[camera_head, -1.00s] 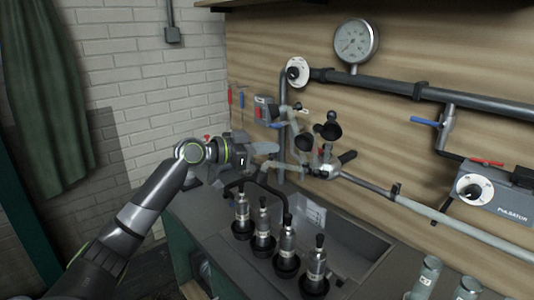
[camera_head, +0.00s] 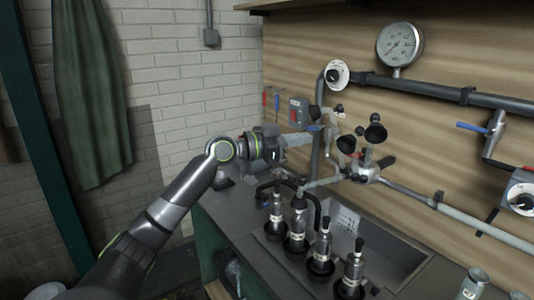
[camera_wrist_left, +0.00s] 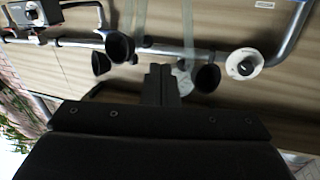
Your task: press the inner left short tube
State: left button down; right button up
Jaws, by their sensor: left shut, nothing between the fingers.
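My left gripper (camera_head: 284,147) reaches in from the left, at the left side of the milking cluster. In the left wrist view its dark fingers (camera_wrist_left: 160,84) are together with nothing between them. Pale see-through short tubes (camera_head: 301,139) show just beyond the gripper; they also show behind the fingers in the left wrist view (camera_wrist_left: 184,72). Which is the inner left one, and whether the fingers touch it, I cannot tell. The cluster's black rubber cups (camera_head: 376,133) hang at its right; one cup shows right of the fingers (camera_wrist_left: 207,78). My right gripper is not in view.
Several metal teat cups (camera_head: 297,228) with black tops stand on the bench beside a sink (camera_head: 385,262). A gauge (camera_head: 400,44) and a dark pipe (camera_head: 430,92) are on the wooden wall. A metal pipe (camera_head: 480,226) runs right from the cluster. A green curtain (camera_head: 95,100) hangs left.

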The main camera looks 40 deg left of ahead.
pick_arm(q)
jog(key=s+a+f+b, duration=0.4)
jog(key=s, duration=0.2)
jog(key=shift+s+a+f, duration=0.15)
jog(key=shift+a+f, duration=0.05)
jog(key=shift+f, duration=0.05)
dwell(0.5)
